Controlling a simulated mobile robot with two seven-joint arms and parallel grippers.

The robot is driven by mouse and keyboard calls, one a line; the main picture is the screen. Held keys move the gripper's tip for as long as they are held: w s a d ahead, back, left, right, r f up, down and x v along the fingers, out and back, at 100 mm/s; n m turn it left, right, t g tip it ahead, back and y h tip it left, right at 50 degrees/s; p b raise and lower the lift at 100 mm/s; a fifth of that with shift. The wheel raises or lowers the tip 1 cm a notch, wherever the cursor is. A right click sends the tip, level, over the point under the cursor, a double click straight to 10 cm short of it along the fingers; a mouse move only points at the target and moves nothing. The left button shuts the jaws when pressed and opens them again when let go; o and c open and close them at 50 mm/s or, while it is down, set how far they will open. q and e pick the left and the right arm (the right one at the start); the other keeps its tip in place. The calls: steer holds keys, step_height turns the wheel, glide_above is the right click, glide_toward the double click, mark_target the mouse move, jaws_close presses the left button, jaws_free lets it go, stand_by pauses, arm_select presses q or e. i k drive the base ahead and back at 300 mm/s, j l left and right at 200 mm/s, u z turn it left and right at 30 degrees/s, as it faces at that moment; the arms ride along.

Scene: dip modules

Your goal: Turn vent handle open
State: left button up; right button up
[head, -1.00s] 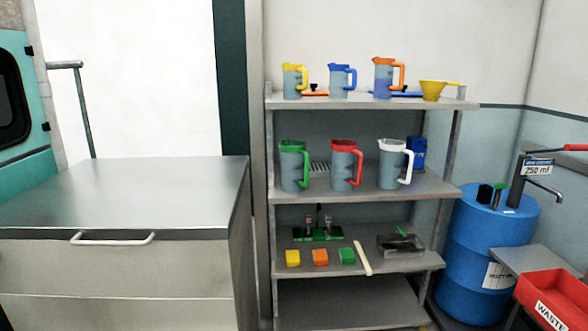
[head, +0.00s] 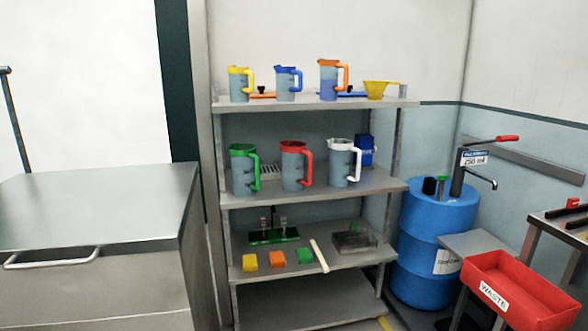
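A blue drum (head: 437,247) stands right of the shelf rack. A dark pump (head: 458,172) rises from its top, with a red-ended lever (head: 507,139) pointing right, a spout (head: 484,181) and a label (head: 474,158) that seems to read 250 ml. Beside the pump on the drum top are a black cylindrical piece (head: 429,186) and a small green upright piece (head: 441,187). The green piece may be the vent handle, but it is too small to tell whether it is open or closed. Neither of my grippers is in view.
The shelf rack (head: 310,300) holds several jugs, a yellow funnel (head: 376,89) and coloured blocks. A red WASTE bin (head: 517,292) stands before the drum on the right, near a grey stand (head: 481,243). A metal cabinet (head: 90,205) is at left.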

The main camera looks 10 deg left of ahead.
mark_target(442, 178)
steer(key=i+j+z, duration=0.2)
steer(key=i+z, duration=0.15)
steer(key=i+j+z, duration=0.3)
steer(key=i+u, duration=0.1)
steer(key=i, duration=0.25)
